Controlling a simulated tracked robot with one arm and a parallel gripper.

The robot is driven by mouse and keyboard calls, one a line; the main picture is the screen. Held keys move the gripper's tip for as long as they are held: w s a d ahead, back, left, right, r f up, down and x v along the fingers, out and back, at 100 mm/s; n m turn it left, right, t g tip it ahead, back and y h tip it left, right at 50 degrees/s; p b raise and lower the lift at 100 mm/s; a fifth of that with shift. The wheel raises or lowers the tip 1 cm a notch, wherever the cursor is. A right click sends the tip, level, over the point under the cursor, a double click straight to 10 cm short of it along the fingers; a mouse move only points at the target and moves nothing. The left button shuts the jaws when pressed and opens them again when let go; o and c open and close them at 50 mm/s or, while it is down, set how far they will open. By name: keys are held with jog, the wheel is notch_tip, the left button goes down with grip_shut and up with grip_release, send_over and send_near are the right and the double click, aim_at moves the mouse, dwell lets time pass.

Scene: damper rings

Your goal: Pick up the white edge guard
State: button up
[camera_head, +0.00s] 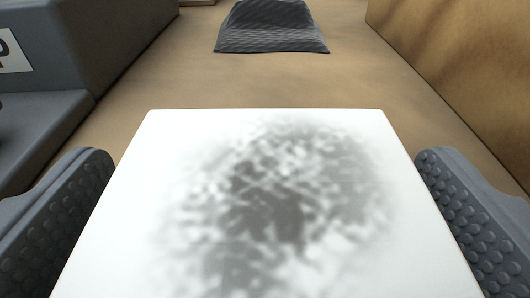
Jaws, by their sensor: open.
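The white edge guard (140,200) looks like a flat white slab with a blotchy grey patch on its upper face. It fills the lower middle of the head camera view, and its near end runs out of the frame. My gripper (265,210) is open, with one dark studded finger on each side of the slab. The left finger lies close by the slab's left edge and the right finger close by its right edge. I cannot tell whether either finger touches it.
A dark grey ribbed block (270,28) lies ahead on the tan floor (250,85). A dark grey stepped body (110,45) with a white label stands at the left. A brown wall (470,70) rises at the right. The floor between is clear.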

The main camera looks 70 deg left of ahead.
jog(key=c, duration=0.9)
jog(key=shift+r+p, duration=0.15)
jog(key=shift+p, duration=0.25)
